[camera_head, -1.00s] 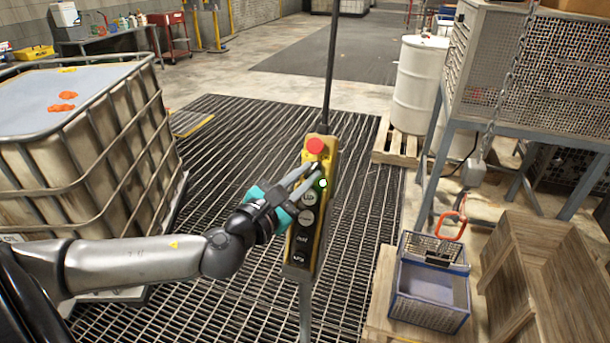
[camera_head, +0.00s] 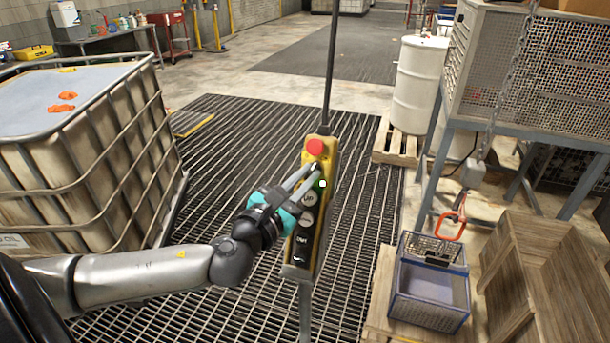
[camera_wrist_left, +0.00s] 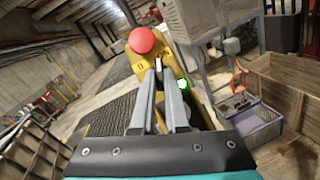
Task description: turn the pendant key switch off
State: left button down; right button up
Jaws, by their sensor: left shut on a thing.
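The yellow pendant (camera_head: 325,160) hangs upright in the middle of the head view, with a red mushroom button (camera_head: 315,146) at its top. It also shows in the wrist view, with the red button (camera_wrist_left: 142,40) just beyond my fingertips. My left gripper (camera_head: 314,172) reaches in from the left, its fingertips on the pendant's face just below the red button. It is shut on the small key of the key switch, which the fingers mostly hide. My right gripper is not in view.
A caged tank (camera_head: 85,170) stands left of my arm. A blue basket (camera_head: 430,293) and wooden crate (camera_head: 545,280) are at lower right. A white drum (camera_head: 418,85) stands behind on a pallet. The floor grating around the pendant is clear.

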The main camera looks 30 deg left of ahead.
pick_arm(q)
jog(key=n+y, duration=0.1)
jog(key=n, duration=0.1)
jog(key=n+y+p, duration=0.1)
jog(key=n, duration=0.2)
jog(key=n+y, duration=0.2)
jog(key=shift+d+p, duration=0.3)
jog(key=shift+d, duration=0.05)
jog(key=n+g+y+p, duration=0.1)
jog(key=n, duration=0.2)
jog(key=n+g+y+p, duration=0.1)
jog(key=n+y, duration=0.1)
jog(key=n, duration=0.2)
jog(key=shift+w+d, duration=0.1)
jog(key=shift+d, duration=0.1)
jog(key=shift+n+y, duration=0.3)
jog(key=c, duration=0.9)
grip_release()
jog(key=v, duration=1.5)
jog(key=shift+r+p, duration=0.15)
jog(key=shift+p, duration=0.25)
